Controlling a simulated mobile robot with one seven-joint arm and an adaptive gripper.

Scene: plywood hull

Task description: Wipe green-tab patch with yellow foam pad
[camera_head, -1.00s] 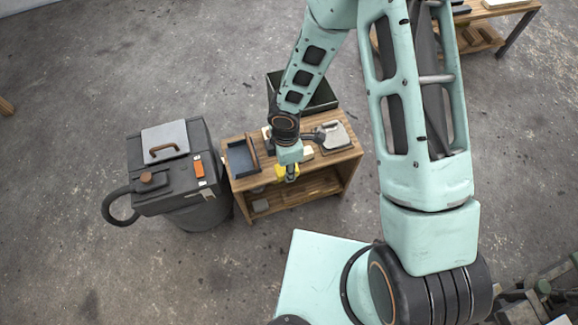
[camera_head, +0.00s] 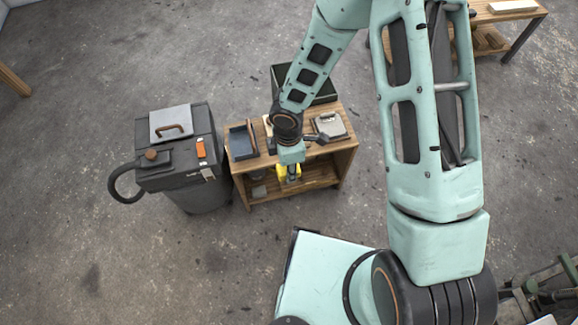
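My gripper (camera_head: 290,172) hangs in front of the small wooden bench's front edge. The yellow foam pad (camera_head: 284,171) shows at its fingertips, and the gripper appears shut on it. The fingers are small and partly hidden by my wrist. No green-tab patch can be made out in this view.
The wooden bench (camera_head: 346,149) holds a dark blue tray (camera_head: 241,141) and a grey clipboard-like item (camera_head: 329,124). A dark green bin (camera_head: 320,96) stands behind it. A dark vacuum-like drum with a hose (camera_head: 178,170) stands left. Another wooden table (camera_head: 510,12) is at upper right. Open floor lies around.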

